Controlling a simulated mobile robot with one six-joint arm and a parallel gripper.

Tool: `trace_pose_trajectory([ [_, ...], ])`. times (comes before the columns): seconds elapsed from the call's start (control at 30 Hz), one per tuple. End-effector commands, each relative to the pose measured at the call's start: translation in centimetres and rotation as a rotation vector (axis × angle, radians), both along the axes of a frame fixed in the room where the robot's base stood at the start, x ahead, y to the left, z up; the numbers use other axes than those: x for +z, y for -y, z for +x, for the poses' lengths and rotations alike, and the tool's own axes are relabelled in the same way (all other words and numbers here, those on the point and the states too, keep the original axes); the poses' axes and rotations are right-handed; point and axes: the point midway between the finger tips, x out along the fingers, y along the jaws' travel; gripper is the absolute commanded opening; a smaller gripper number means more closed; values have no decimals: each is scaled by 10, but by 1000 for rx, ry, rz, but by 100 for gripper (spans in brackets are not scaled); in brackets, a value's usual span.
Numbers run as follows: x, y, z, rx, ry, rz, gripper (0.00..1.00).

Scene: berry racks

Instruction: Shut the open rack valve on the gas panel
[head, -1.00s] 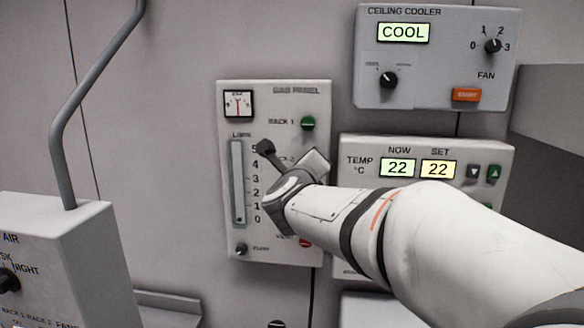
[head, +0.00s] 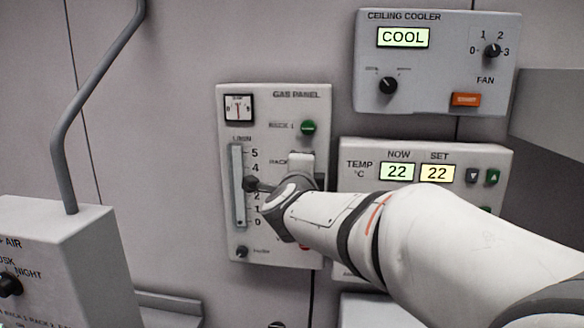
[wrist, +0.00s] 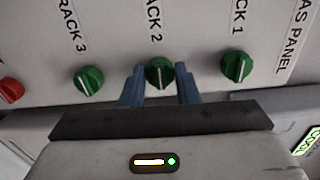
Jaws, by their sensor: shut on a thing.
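The gas panel (head: 283,110) is a pale wall box. In the wrist view its green knobs for rack 1 (wrist: 237,66), rack 2 (wrist: 159,74) and rack 3 (wrist: 88,79) stand in a row, each with a white line. The three lines lie nearly parallel, running up and down there. My gripper (wrist: 160,68) has its two blue fingers on either side of the rack 2 knob, shut on it. In the head view the rack 1 knob (head: 308,127) shows its line level. My wrist hides the rack 2 and rack 3 knobs there.
The panel also has a flow scale (head: 238,205), a dial (head: 239,107), a small black knob (head: 242,252) and a red knob (wrist: 10,91). The temperature box (head: 362,150) and ceiling cooler (head: 440,60) are close on the right. A grey box (head: 85,240) stands at left.

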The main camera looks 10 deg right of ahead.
Motion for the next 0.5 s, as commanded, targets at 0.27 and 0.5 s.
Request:
trace_pose_trajectory([
  [0.27,0,0,0,0,-11,-37,6],
  [0.5,0,0,0,0,-12,-39,6],
])
